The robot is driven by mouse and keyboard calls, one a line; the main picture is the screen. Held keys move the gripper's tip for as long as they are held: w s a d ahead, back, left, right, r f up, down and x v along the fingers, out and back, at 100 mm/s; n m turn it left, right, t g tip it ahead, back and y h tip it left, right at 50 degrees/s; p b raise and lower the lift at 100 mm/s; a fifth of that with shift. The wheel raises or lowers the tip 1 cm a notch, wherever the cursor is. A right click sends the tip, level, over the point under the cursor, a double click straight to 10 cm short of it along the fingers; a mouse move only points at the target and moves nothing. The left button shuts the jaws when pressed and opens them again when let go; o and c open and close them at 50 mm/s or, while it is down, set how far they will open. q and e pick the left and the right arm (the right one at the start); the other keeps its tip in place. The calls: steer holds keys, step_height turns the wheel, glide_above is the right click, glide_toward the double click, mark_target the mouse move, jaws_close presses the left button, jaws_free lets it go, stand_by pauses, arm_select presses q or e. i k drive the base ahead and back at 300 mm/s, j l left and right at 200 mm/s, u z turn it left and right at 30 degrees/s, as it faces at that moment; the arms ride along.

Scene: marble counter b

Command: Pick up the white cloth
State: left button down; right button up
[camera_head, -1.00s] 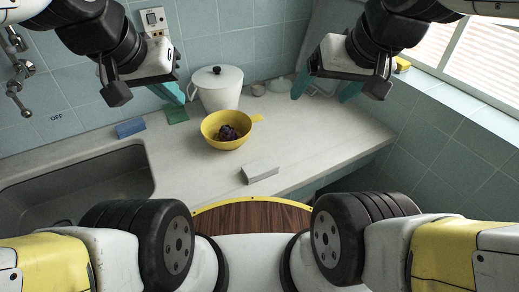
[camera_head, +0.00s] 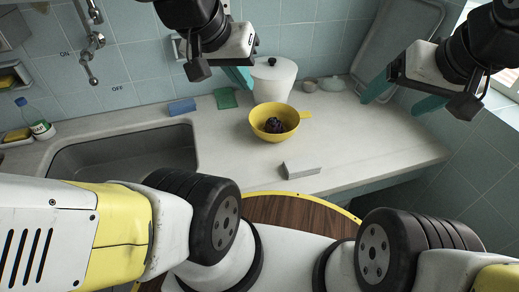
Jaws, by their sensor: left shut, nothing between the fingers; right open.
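Neither gripper touches the cloth.
A yellow colander (camera_head: 258,127) with a dark purple item inside stands behind the cloth. A white lidded pot (camera_head: 272,82) is behind it. A blue sponge (camera_head: 182,107) and green cloth (camera_head: 225,98) lie near the sink (camera_head: 120,155). Counter right of the cloth is clear.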

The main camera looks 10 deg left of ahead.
mark_target(303, 167)
steer(key=k+j+z, duration=0.15)
steer(key=z, duration=0.25)
steer(key=k+z, duration=0.35)
steer(key=k, duration=0.05)
